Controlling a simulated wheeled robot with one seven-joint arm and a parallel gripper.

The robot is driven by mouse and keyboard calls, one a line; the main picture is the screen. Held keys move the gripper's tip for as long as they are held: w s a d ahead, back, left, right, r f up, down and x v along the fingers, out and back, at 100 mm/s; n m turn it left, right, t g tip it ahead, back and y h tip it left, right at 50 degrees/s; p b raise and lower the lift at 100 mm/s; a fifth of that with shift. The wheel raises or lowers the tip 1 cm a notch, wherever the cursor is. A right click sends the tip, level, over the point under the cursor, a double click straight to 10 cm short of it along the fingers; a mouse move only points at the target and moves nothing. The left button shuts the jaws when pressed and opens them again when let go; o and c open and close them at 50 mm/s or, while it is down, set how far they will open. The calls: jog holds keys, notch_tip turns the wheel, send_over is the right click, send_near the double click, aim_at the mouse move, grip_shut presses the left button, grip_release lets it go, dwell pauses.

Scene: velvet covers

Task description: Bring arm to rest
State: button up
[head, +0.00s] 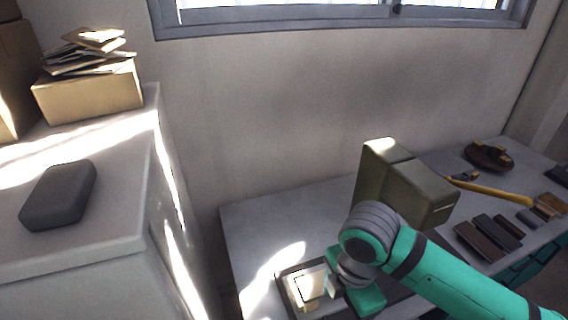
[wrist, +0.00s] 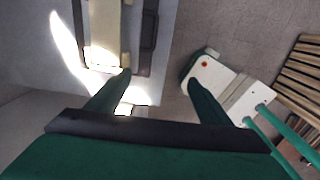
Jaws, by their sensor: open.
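My gripper (wrist: 159,77) is open, with its two dark green fingers apart and nothing between them in the wrist view. In the head view, my teal arm reaches in from the lower right over the table (head: 250,225). The wrist end of the arm hangs low near the table's front part, and my fingers are mostly hidden there. A cream block-like object (head: 307,288) lies in a dark-rimmed tray (head: 284,274) just left of my wrist. The cream object also shows in the wrist view (wrist: 104,30), beyond my left finger and apart from it.
An olive box (head: 378,178) stands close behind my arm. Dark flat blocks (head: 478,240), a yellow-handled tool (head: 495,191) and a brown object (head: 488,155) lie at right. A white cabinet (head: 120,220) stands at left. Wooden slats (wrist: 300,85) lie on the floor.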

jog(key=w+a+r+m+t+y, duration=0.4)
jog(key=w+a+t, duration=0.1)
jog(key=a, duration=0.4)
jog(key=w+a+r+m+t+y, duration=0.3)
jog(key=w+a+r+t+y, duration=0.15)
jog(key=a, duration=0.45)
jog(key=w+a+r+m+t+y, duration=0.4)
jog(key=w+a+r+y, duration=0.15)
jog(key=a, duration=0.45)
jog(key=s+d+f+m+t+h, duration=0.1)
jog(key=s+d+f+m+h, duration=0.3)
jog(key=f, duration=0.3)
jog(key=s+d+f+m+t+h, duration=0.2)
jog(key=s+f+m+h, duration=0.25)
jog(key=f, duration=0.35)
jog(key=s+d+f+m+t+h, duration=0.1)
jog(key=s+d+f+m+h, duration=0.2)
jog(key=f+m+h, duration=0.3)
jog(key=s+d+f+n, duration=0.1)
jog(key=s+d+f, duration=0.1)
jog(key=s, duration=0.6)
jog(key=s+d+f+n+g, duration=0.1)
jog(key=s+d+f, duration=0.1)
jog(key=s, duration=0.6)
jog(key=s+d+f+n+g, duration=0.1)
jog(key=s+d+f, duration=0.2)
jog(key=s, duration=0.5)
jog(key=shift+s+f, duration=0.15)
jog(key=shift+f, duration=0.65)
